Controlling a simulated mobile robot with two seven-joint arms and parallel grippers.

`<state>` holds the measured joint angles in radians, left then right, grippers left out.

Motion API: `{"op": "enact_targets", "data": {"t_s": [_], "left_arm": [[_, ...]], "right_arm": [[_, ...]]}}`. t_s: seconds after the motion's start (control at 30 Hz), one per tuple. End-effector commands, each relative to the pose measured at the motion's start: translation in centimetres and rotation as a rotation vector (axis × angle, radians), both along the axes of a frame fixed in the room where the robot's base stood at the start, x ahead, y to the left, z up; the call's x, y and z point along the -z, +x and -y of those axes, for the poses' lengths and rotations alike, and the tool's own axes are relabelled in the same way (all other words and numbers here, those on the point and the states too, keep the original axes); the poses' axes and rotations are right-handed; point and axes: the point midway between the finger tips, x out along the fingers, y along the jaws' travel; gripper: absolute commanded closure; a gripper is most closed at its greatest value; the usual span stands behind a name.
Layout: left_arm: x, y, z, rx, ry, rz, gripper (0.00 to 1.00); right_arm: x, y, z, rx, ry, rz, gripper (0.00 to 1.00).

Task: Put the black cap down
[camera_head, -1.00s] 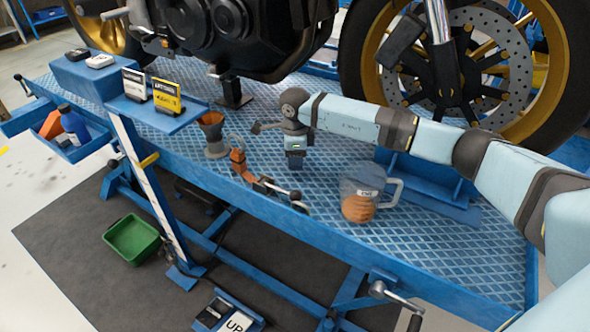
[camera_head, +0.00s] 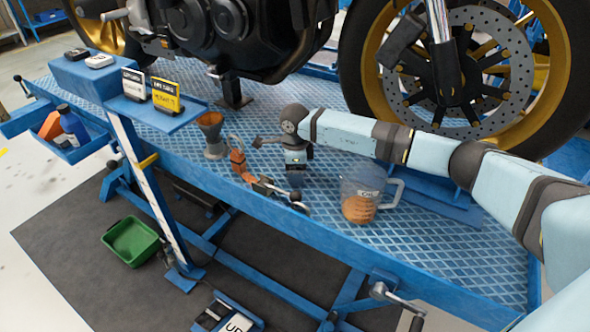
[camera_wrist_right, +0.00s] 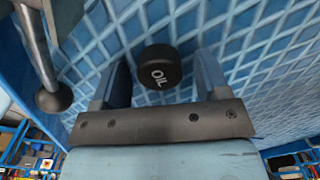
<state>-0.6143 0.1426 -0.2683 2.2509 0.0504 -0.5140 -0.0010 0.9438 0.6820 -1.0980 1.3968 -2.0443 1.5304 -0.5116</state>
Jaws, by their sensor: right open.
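The black cap (camera_wrist_right: 158,68) is round, with white "OIL" lettering on its top. In the right wrist view it sits between the two spread fingers of my right gripper (camera_wrist_right: 162,80), over the blue diamond-plate surface. Gaps show on both sides of it, so the fingers do not grip it. In the head view my right gripper (camera_head: 296,165) points down at the blue lift platform (camera_head: 320,210). The cap is hidden there. My left gripper is not in view.
A clear jug (camera_head: 360,195) with amber contents stands right of the gripper. An orange-topped funnel (camera_head: 211,135) and an orange-and-black tool (camera_head: 260,185) are to the left. The motorcycle's front wheel (camera_head: 465,70) is behind.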

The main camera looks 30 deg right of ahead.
Motion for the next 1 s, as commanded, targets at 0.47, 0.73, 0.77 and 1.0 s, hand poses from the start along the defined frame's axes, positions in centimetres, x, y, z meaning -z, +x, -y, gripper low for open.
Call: {"op": "enact_targets", "data": {"t_s": [0.47,0.73,0.77,1.0], "left_arm": [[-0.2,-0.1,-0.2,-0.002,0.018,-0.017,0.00],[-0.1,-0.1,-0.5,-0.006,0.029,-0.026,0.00],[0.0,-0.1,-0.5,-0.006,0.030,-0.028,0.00],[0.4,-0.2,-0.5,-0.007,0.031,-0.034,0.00]], "right_arm": [[-6.8,0.1,0.0,-0.001,0.000,0.004,0.32],[-11.3,0.0,0.0,0.000,0.000,0.001,0.32],[-11.5,0.0,0.0,0.000,0.000,0.001,0.32],[-12.4,0.0,0.0,0.000,0.000,0.000,0.32]]}}
